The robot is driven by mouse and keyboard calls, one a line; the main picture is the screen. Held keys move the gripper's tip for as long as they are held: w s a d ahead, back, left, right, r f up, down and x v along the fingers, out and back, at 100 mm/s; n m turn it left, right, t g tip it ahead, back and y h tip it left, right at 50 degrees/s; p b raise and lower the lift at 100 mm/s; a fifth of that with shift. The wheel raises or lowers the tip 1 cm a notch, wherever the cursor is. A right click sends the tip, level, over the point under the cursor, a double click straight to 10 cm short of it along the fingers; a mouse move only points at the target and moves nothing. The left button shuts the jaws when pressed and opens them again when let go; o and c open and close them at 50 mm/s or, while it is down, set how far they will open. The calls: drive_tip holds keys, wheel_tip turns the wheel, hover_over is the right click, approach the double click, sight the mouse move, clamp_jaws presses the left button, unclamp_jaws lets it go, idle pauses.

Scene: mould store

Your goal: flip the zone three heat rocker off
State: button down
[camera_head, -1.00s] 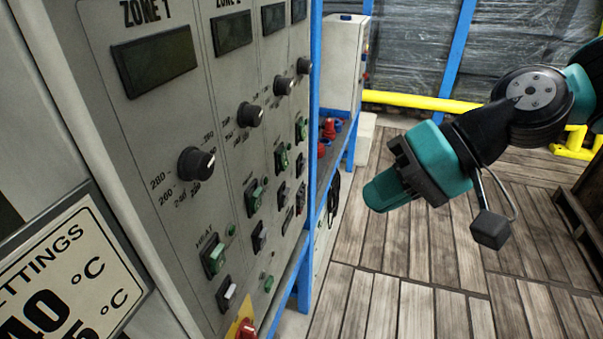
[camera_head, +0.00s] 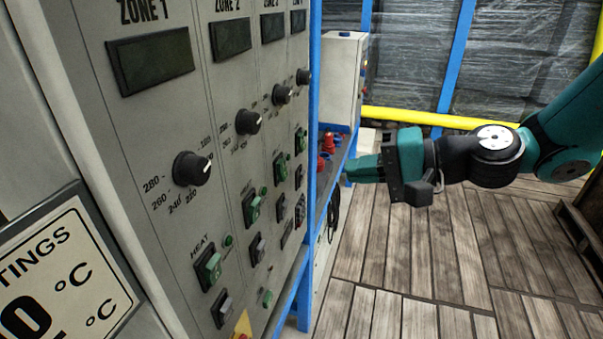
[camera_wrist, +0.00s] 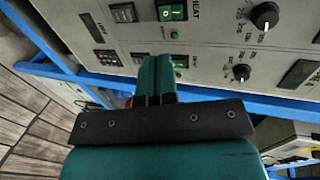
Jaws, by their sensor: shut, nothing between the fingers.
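The grey control panel (camera_head: 140,125) fills the left of the head view, with zones side by side. In the third column, the zone three heat rocker (camera_head: 280,167) is a small green switch below its knob (camera_head: 282,95). In the wrist view, the green rocker marked HEAT (camera_wrist: 172,10) at the top edge appears to be the same one. Which side is pressed in, I cannot tell. My gripper (camera_head: 347,176) is shut and empty, to the right of the panel and apart from it. Its fingers (camera_wrist: 153,78) point towards the panel and partly cover the lower zone column in the wrist view.
A blue frame post (camera_head: 315,130) stands between the panel's right edge and my gripper. Zone four's rocker (camera_head: 300,140) and zone two's rocker (camera_head: 251,207) flank zone three's. A grey box (camera_head: 343,80) and red fittings (camera_head: 328,143) lie behind. The plank floor (camera_head: 420,260) is open.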

sight(285, 170)
drive_tip(key=p+x, duration=0.1)
drive_tip(key=x, duration=0.9)
drive_tip(key=shift+a+f, duration=0.1)
drive_tip(key=shift+a+f, duration=0.15)
drive_tip(key=shift+a, duration=0.05)
drive_tip(key=shift+r+p, duration=0.25)
drive_tip(key=shift+p, duration=0.1)
drive_tip(key=shift+r+p, duration=0.55)
drive_tip(key=shift+r, duration=0.15)
drive_tip(key=shift+d, duration=0.1)
